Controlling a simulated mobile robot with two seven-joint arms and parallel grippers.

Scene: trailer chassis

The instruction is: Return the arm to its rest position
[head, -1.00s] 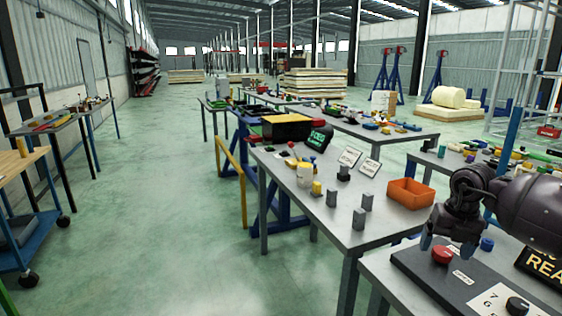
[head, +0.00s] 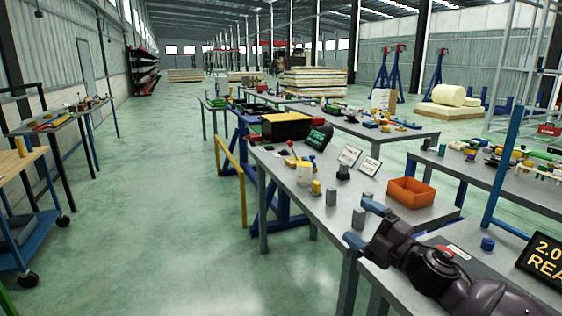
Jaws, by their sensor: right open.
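My right gripper (head: 366,224) reaches in from the lower right, its two blue fingertips spread apart and pointing left. It is open, with nothing seen between the fingers. It shows over the near right edge of the grey table (head: 320,215), close to the small grey blocks (head: 359,217). My right arm and wrist cover most of the dark control panel, and only a bit of its red button (head: 446,250) shows. My left gripper is out of view.
An orange bin (head: 411,192) stands on the grey table behind my right gripper. A blue post (head: 505,165), a blue knob (head: 487,244) and a black sign (head: 545,258) are at the right. The green floor (head: 160,220) at the left is clear.

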